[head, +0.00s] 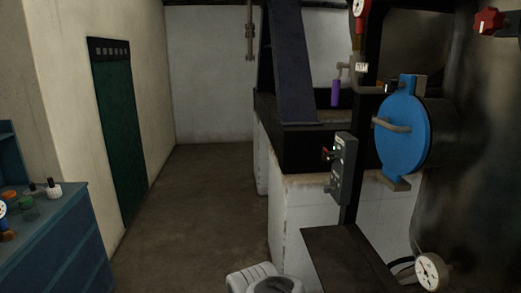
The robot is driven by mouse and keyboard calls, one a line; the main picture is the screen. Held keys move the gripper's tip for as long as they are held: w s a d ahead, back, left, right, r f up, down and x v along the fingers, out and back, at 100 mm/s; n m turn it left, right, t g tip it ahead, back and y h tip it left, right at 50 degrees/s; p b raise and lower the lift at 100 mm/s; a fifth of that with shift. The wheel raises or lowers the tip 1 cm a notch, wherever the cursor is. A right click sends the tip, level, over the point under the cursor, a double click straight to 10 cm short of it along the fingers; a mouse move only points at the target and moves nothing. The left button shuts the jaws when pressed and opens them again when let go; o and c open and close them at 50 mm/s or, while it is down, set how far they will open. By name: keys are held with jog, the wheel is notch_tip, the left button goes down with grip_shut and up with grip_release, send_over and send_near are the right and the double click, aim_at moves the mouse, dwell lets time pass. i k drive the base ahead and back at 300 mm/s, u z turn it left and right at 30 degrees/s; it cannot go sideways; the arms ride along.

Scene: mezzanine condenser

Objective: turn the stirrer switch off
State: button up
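A narrow grey switch panel (343,170) is mounted on a dark upright post right of centre in the head view. A small red-tipped lever (328,154) sticks out from its left side; I take it for the stirrer switch. The marks on the panel are too small to read, and I cannot tell which position the lever is in. A white and dark part, likely of my own arm, shows at the bottom edge, below and left of the panel. My gripper's fingers are not in view.
A blue round hatch (402,132) with a handle juts out right of the panel. A dark flat ledge (345,262) lies below it, beside a gauge (430,272). A blue cabinet (62,245) stands at left. The floor (205,205) between is clear.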

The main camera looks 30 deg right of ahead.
aim_at(331, 157)
jog(key=u, duration=0.2)
jog(key=i, duration=1.4)
jog(key=z, duration=0.1)
